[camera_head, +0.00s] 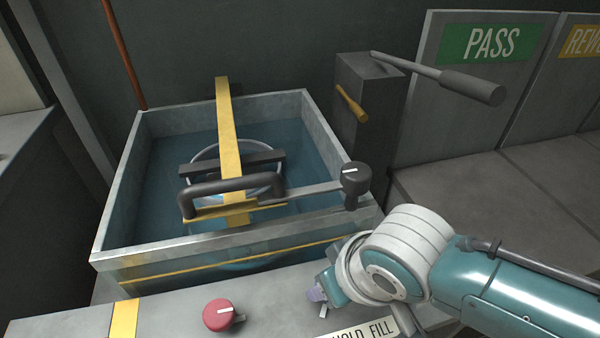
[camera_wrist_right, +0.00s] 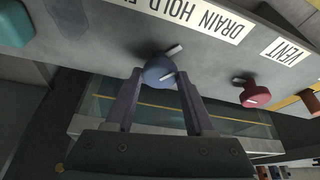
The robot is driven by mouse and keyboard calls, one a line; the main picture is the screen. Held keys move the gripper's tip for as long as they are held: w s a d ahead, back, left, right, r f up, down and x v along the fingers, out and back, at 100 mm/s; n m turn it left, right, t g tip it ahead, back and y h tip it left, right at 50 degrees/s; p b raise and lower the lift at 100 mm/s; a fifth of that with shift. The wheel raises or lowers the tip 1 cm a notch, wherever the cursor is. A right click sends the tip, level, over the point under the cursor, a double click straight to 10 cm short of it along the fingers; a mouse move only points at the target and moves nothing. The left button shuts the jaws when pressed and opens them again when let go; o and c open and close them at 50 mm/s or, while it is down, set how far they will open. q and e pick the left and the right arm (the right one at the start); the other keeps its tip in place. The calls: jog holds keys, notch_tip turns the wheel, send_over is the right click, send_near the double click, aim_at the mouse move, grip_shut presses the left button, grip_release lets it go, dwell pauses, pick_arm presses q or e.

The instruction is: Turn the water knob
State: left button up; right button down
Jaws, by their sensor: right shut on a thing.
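The blue water knob (camera_wrist_right: 158,72) sits on the grey panel beside the DRAIN HOLD FILL label (camera_wrist_right: 195,15) in the right wrist view. Its white pointer sticks out toward the label. My right gripper (camera_wrist_right: 159,78) has a finger on each side of the knob and is shut on it. In the head view my right gripper (camera_head: 318,294) is low at the panel's front, and my wrist mostly hides the knob there. My left gripper is not in view.
A red knob (camera_head: 223,315) is to the left on the panel, by the VENT label (camera_wrist_right: 284,50) in the wrist view. Behind the panel stands a water-filled tank (camera_head: 115,225) with a yellow bar across it (camera_head: 228,120). A grey lever (camera_head: 440,77) is at the back right.

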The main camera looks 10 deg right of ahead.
jog(key=shift+m, duration=0.3)
jog(key=shift+c, duration=1.3)
grip_release()
jog(key=shift+r, duration=0.1)
jog(key=a+p+v, duration=0.1)
jog(key=p+v, duration=0.4)
jog(key=v, duration=0.4)
jog(key=shift+s+d+r+p, duration=0.25)
jog(key=shift+d+r+p, duration=0.05)
jog(key=shift+d+p, duration=0.1)
